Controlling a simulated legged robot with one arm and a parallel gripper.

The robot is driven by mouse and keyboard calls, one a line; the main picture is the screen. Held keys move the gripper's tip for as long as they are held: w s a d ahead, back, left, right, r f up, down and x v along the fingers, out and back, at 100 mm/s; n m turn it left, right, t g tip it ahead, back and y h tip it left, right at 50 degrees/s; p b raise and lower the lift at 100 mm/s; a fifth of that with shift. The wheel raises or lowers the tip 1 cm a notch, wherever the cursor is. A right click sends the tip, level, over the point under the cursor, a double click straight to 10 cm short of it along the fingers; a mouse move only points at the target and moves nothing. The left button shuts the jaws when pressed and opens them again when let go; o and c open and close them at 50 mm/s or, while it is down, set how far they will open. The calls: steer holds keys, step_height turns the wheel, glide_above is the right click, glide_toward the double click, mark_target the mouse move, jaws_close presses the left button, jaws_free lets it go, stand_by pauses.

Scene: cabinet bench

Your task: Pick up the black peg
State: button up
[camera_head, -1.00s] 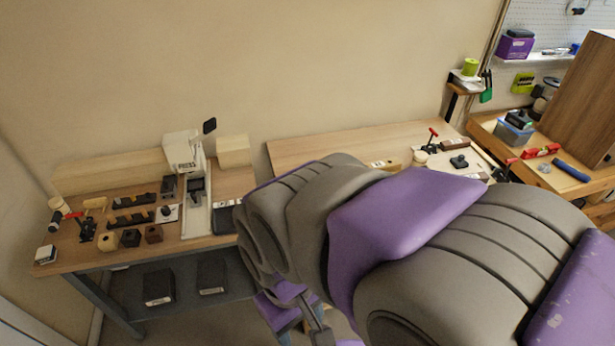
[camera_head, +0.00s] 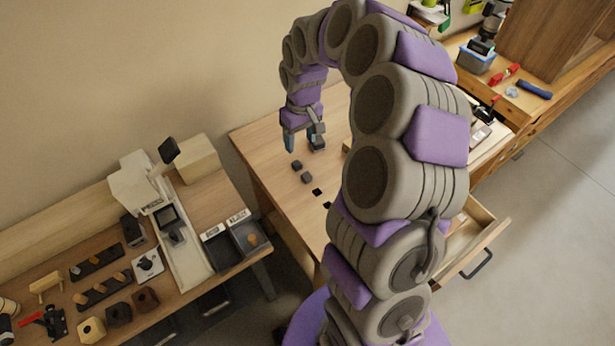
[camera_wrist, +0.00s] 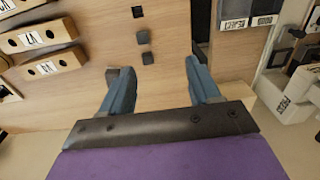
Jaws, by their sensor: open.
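My gripper (camera_head: 302,137) hangs over the wooden bench in the head view, fingers pointing down. In the wrist view its two blue-grey fingers (camera_wrist: 160,78) are wide apart, with bare wood between them. Small dark square pieces lie in a row on the bench (camera_head: 297,165) (camera_head: 307,178); dark squares also show beyond the fingers in the wrist view (camera_wrist: 143,37). A dark block (camera_head: 317,143) is beside or under one finger; a grey-brown block (camera_wrist: 113,74) shows by the left fingertip in the wrist view. I cannot tell which is the black peg.
Labelled wooden blocks (camera_wrist: 38,38) lie left in the wrist view. An open drawer (camera_head: 482,222) juts from the bench's right side. A left bench carries a white machine (camera_head: 135,183), dark trays (camera_head: 249,236) and several small fixtures. Bare bench top (camera_head: 262,142) lies left of my gripper.

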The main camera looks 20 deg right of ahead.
steer(key=w+d+f, duration=0.3)
steer(key=w+f, duration=0.1)
steer(key=b, duration=0.2)
glide_above(308, 174)
steer(key=shift+h, duration=0.3)
step_height(308, 174, down, 12)
steer(key=shift+w+d+r, duration=0.1)
steer(key=shift+w, duration=0.05)
steer(key=shift+a+f, duration=0.55)
steer(key=shift+a, duration=0.15)
steer(key=shift+a+f, duration=0.1)
steer(key=shift+f, duration=0.25)
steer(key=f, duration=0.2)
steer(key=d+f+b, duration=0.1)
steer(key=shift+s+f, duration=0.3)
steer(key=shift+f, duration=0.1)
steer(key=shift+w+d+f, duration=0.1)
steer(key=shift+d+f, duration=0.15)
steer(key=shift+f, duration=0.05)
steer(key=shift+a+r, duration=0.1)
steer(key=shift+a, duration=0.15)
steer(key=shift+c, duration=0.3)
steer(key=shift+a, duration=0.25)
steer(key=c, duration=0.3)
steer(key=shift+d, duration=0.2)
jaws_close()
